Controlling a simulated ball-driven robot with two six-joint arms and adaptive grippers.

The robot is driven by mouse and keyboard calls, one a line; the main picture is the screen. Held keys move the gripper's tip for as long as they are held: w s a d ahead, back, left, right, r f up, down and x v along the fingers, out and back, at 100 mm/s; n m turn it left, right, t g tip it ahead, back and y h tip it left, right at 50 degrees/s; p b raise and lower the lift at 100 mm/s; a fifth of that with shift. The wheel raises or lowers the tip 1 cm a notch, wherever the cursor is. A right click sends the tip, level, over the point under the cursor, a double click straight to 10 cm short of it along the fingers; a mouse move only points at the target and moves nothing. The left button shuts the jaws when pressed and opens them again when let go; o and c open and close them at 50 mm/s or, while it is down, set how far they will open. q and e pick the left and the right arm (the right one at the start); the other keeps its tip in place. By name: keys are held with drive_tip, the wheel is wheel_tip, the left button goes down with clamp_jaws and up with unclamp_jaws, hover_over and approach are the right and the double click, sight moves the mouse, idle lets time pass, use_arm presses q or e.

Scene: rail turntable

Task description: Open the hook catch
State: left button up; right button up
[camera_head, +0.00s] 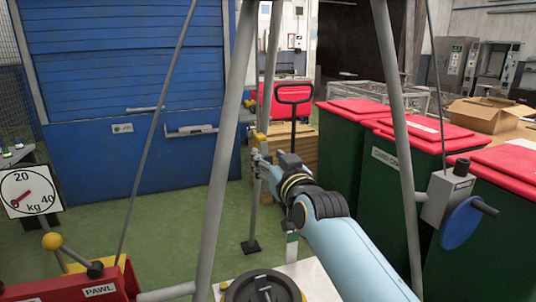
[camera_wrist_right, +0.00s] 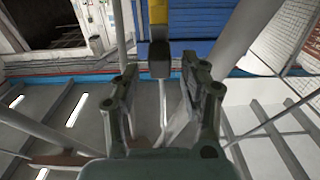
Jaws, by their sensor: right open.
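My right gripper (camera_head: 262,160) reaches forward to a slim grey post with a dark foot (camera_head: 251,246). It also shows in the right wrist view (camera_wrist_right: 163,95), with its two dark fingers apart. A yellow part (camera_head: 261,141) sits on the post just beyond the fingertips. In the right wrist view a yellow strip (camera_wrist_right: 158,12) ends in a dark block (camera_wrist_right: 160,60) just ahead of the fingers, and a thin pale rod shows between them. I cannot tell which of these parts is the hook catch, or whether a finger touches it. My left gripper is out of view.
Grey slanted poles (camera_head: 220,150) cross the near view on both sides of my arm. Green bins with red lids (camera_head: 390,145) stand at the right, near a blue handwheel (camera_head: 461,222). A red pawl housing (camera_head: 75,287) and dial (camera_head: 29,190) are at the left. Green floor lies open at left.

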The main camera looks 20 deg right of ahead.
drive_tip(key=shift+w, duration=0.75)
clamp_jaws()
